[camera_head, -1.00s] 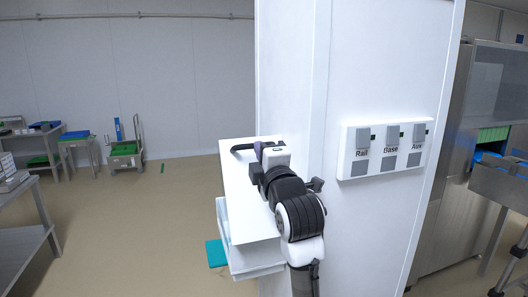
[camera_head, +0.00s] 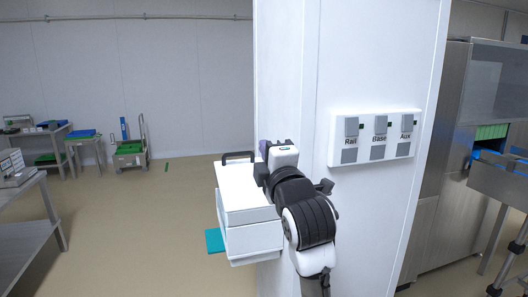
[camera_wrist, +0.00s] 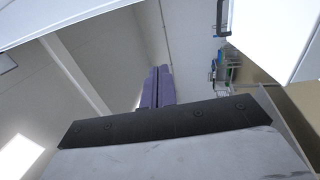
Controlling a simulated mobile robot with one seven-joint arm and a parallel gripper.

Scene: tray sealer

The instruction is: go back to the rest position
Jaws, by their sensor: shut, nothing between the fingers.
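My gripper (camera_head: 264,149) is at the end of my arm, beside the white wall column and just above the right part of a white box unit. In the wrist view its purple fingers (camera_wrist: 157,88) are together, with nothing between them. My arm hides part of the box unit and the column behind it.
The white box unit (camera_head: 245,240) has a dark handle (camera_head: 238,155) at its back and stands against the column (camera_head: 290,60). A switch panel (camera_head: 375,137) labelled Rail, Base and Aux is right of my arm. A steel machine (camera_head: 450,150) stands far right. Open floor (camera_head: 150,230) lies left.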

